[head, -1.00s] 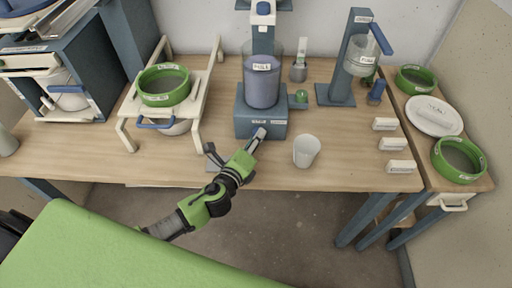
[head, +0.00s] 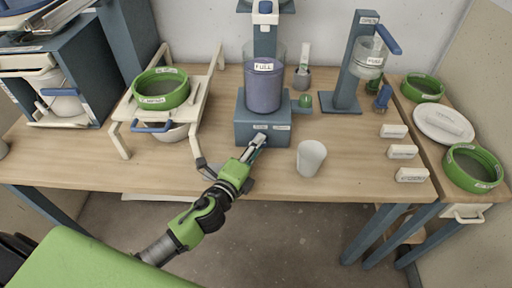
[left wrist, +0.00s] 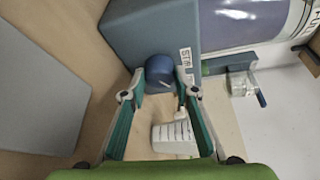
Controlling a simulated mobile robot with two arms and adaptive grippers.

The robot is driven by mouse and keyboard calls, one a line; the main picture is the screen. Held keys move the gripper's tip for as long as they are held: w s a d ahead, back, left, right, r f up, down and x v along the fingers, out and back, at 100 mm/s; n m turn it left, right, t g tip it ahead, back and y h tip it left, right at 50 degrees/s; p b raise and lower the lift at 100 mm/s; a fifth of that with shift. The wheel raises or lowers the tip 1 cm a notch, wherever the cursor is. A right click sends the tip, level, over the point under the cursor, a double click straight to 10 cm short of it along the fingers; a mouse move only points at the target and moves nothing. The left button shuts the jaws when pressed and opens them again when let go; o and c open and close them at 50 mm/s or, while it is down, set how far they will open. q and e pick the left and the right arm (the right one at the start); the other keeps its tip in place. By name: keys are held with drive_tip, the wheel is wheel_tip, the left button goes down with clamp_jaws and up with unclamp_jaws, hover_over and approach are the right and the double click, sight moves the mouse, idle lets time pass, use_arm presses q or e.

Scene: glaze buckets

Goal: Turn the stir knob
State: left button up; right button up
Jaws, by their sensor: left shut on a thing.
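The stir knob (left wrist: 158,72) is a round dark blue knob on the front of the blue mixer base (head: 244,128), beside a label reading STIR in the left wrist view. My left gripper (left wrist: 160,82) has its two fingers on either side of the knob and is shut on it. In the head view my left gripper (head: 256,145) reaches the front of the mixer base and hides the knob. A clear vessel of blue-purple liquid (head: 263,93), labelled FULL, stands on the base. My right gripper is not in view.
A white cup (head: 311,158) stands right of my left gripper. A cream rack (head: 208,88) with a green-rimmed sieve (head: 160,89) stands to the left. Several white labelled blocks (head: 403,152) and a blue dispenser stand (head: 346,75) are to the right.

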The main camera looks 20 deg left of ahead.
use_arm(q)
drive_tip(key=o, duration=1.1)
drive_tip(key=s, duration=0.4)
drive_tip(key=s+a+r, duration=0.1)
drive_tip(key=s, duration=0.6)
drive_tip(key=shift+s+a+r, duration=0.2)
drive_tip(key=shift+s+a, duration=0.1)
drive_tip(key=shift+s, duration=0.1)
